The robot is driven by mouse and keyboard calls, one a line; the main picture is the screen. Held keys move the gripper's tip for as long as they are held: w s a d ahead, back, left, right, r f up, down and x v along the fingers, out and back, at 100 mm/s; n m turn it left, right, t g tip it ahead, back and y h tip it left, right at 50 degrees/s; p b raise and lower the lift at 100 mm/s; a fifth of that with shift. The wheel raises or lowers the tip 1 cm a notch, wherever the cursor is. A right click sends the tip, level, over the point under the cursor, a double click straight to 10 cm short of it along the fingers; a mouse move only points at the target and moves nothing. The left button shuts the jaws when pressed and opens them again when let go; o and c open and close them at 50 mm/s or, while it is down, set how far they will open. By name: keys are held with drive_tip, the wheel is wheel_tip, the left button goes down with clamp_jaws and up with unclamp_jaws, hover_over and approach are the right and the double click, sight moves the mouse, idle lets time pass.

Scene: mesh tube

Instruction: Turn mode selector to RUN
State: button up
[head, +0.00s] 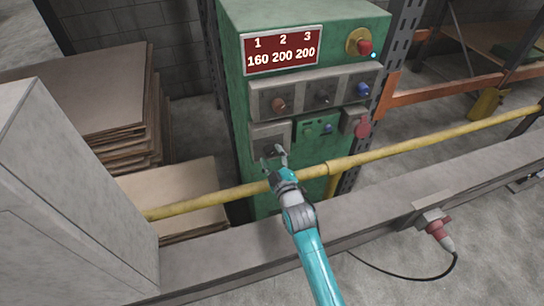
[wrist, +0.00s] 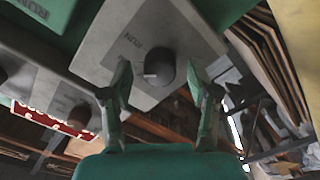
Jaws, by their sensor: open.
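The mode selector is a dark round knob (wrist: 160,68) on a grey box with a RUN label (wrist: 132,41), seen in the wrist view. A pale mark shows on the knob's left part, and the label is up and to the left of it. In the head view the grey box (head: 262,133) is low on the green cabinet (head: 242,105), and the knob is not clear there. My gripper (head: 273,156) is open in front of this box. In the wrist view its fingers (wrist: 160,77) stand on either side of the knob; contact cannot be told.
A yellow rail (head: 395,148) crosses in front of the cabinet, near my gripper. A box with three knobs (head: 318,90), a red emergency button (head: 364,47) and a red socket (head: 362,127) are on the cabinet. Stacked boards (head: 110,100) stand left.

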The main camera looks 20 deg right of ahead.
drive_tip(key=shift+w, duration=0.2)
clamp_jaws()
idle(0.3)
drive_tip(key=m, duration=0.4)
drive_tip(key=shift+a+m, duration=0.1)
drive_tip(key=shift+m, duration=2.3)
